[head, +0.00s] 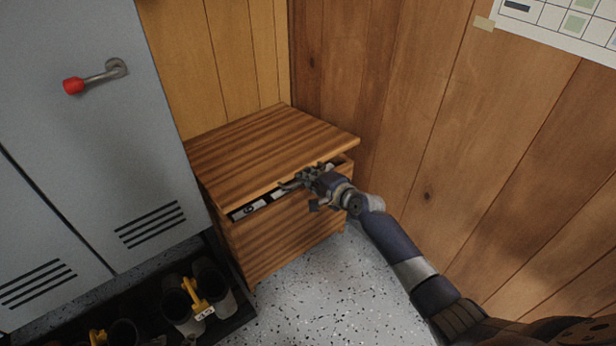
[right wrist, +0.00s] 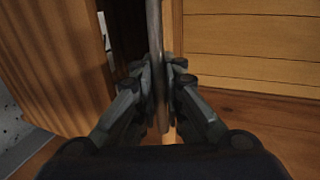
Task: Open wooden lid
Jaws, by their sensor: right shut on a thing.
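The wooden lid (head: 268,147) tops a striped wooden chest (head: 277,243) in the corner. It is raised slightly at the front, leaving a narrow gap above the front panel. My right gripper (head: 308,178) is at the lid's front edge, right of its middle. In the right wrist view its fingers (right wrist: 162,92) are shut on a grey bar-shaped handle (right wrist: 154,40) beside a pale wooden edge. White and dark contents (head: 245,211) show in the gap; most of the inside is hidden. My left gripper is not in view.
A grey locker (head: 75,130) with a red-tipped handle (head: 73,86) stands close left of the chest. Boots (head: 185,308) stand on a dark tray below it. Wood-panelled walls close in behind and right. Speckled floor (head: 330,290) is clear in front.

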